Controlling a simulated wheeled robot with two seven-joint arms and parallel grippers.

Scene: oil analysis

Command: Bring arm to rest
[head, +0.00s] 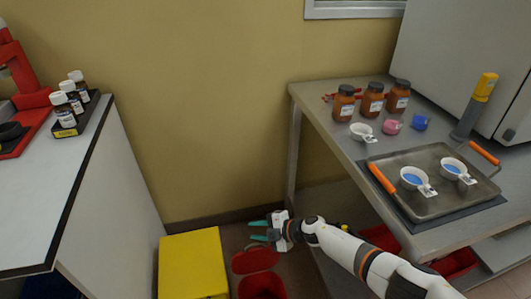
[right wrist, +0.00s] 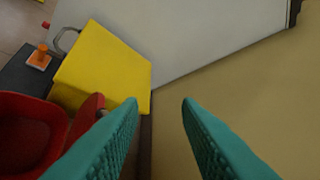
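My right arm reaches in from the lower right in the head view, low in front of the metal table (head: 345,150). Its gripper (head: 258,230) has green fingers and points left, toward the space above the red bin (head: 262,284). In the right wrist view the two green fingers (right wrist: 160,115) stand apart with nothing between them. The gripper is open and empty, clear of the table. My left gripper does not show in either view.
A yellow box (head: 193,262) stands on the floor left of the gripper. The metal table holds a tray (head: 428,206) with small dishes, brown jars (head: 372,100) and cups. A white counter (head: 50,190) with small bottles (head: 67,108) stands at left. The wall (head: 220,110) is behind.

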